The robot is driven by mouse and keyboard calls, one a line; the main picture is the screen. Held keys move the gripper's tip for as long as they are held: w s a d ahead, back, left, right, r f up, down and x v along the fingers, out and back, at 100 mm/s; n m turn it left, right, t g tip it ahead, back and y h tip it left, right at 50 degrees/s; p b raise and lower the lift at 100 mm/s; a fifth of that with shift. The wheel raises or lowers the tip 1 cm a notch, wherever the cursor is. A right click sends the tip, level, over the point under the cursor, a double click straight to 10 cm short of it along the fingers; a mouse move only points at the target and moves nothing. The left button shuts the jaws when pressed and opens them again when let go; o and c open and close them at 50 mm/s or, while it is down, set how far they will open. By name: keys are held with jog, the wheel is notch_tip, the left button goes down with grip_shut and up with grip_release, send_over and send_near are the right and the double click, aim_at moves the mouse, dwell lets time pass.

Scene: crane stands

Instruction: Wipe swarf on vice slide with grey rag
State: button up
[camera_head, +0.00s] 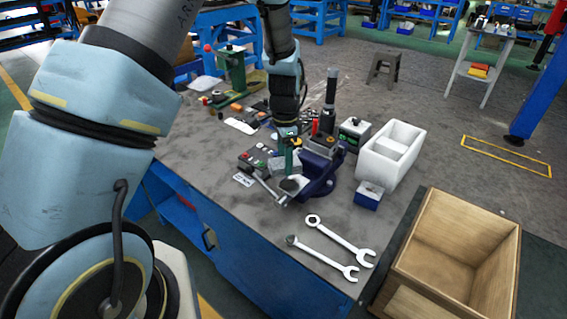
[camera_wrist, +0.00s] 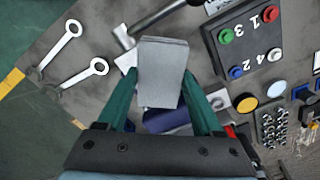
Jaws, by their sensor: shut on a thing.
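My gripper (camera_head: 288,148) is over the bench vice, and its green fingers show in the wrist view (camera_wrist: 161,82). It is shut on the grey rag (camera_wrist: 163,72), a flat grey pad between the fingertips. In the head view the rag (camera_head: 284,163) is just left of the blue vice (camera_head: 320,187), close above its front part. I cannot tell whether it touches the vice slide. In the wrist view the vice (camera_wrist: 166,122) is mostly hidden behind the rag and fingers. I cannot make out any swarf.
Two wrenches (camera_head: 340,237) lie at the bench's front right. A button box (camera_wrist: 250,38) is close beside the rag. A white bin (camera_head: 390,155) and a small blue box (camera_head: 368,196) stand right of the vice. A wooden crate (camera_head: 455,235) is beyond the bench edge.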

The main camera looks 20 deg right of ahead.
jog(key=shift+r+p, duration=1.55)
jog(key=shift+r, duration=1)
